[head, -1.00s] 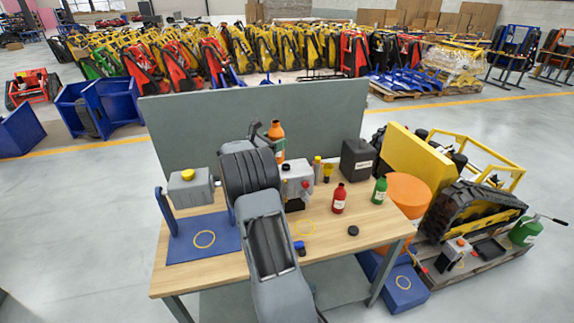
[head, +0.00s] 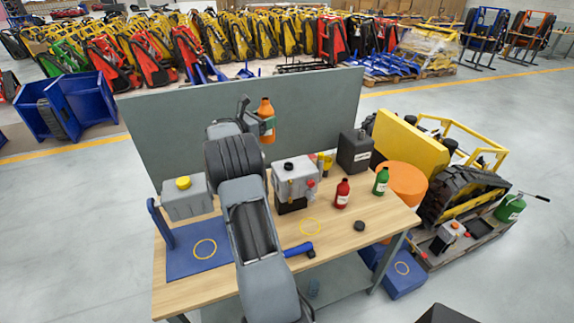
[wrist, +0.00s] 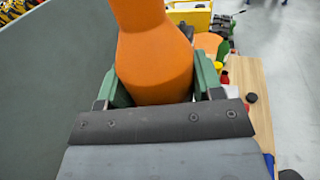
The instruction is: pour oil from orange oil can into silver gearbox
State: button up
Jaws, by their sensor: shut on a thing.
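The orange oil can (head: 266,108) is upright, held above the back of the bench in front of the grey panel. My gripper (head: 258,125) is shut on it. In the wrist view, the orange can (wrist: 152,60) fills the middle between the green fingers (wrist: 160,92); its top is cut off. A silver gearbox (head: 293,182) with a black cap on top and a red knob stands on the bench, below and right of the can. Another grey box (head: 186,204) with a yellow cap is at the left by a blue stand.
Red bottle (head: 342,193), green bottle (head: 381,181), black canister (head: 355,152) and a yellow funnel (head: 327,165) stand right of the gearbox. A grey panel (head: 160,125) runs along the bench's back. A black cap (head: 359,225) lies on the bench, with clear wood around it.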

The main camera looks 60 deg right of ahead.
aim_at(266, 141)
jog(key=shift+s+a+f+m+y, duration=0.1)
jog(key=shift+s+f+m+y, duration=0.15)
jog(key=shift+f+m, duration=0.4)
jog(key=shift+s+f+m+t+y, duration=0.25)
jog(key=shift+f+m+t+y, duration=0.25)
jog(key=shift+m, duration=0.45)
jog(key=f+m+b, duration=0.1)
jog(key=s+f+b, duration=0.1)
jog(key=shift+f+m+t+y+b, duration=0.35)
jog(key=shift+m+t, duration=0.05)
jog(key=shift+s+d+f+m+t+b, duration=0.25)
jog(key=shift+f+m+b, duration=0.25)
jog(key=shift+b, duration=0.25)
jog(key=shift+w+f+m+t+y, duration=0.1)
jog(key=shift+m+t+y, duration=0.2)
jog(key=shift+y, duration=0.1)
jog(key=shift+a, duration=0.1)
jog(key=shift+w+f+m+t+b, duration=0.15)
jog(key=shift+f+m+t+b, duration=0.2)
jog(key=shift+f+b, duration=0.3)
jog(key=shift+w+f+m+t+b, duration=0.1)
jog(key=shift+w+f+m+b, duration=0.05)
jog(key=shift+f+m+b, duration=0.45)
jog(key=shift+w+f+m+t+y+b, duration=0.15)
jog(key=shift+f+m+t+y+b, duration=0.25)
jog(key=shift+b, duration=0.25)
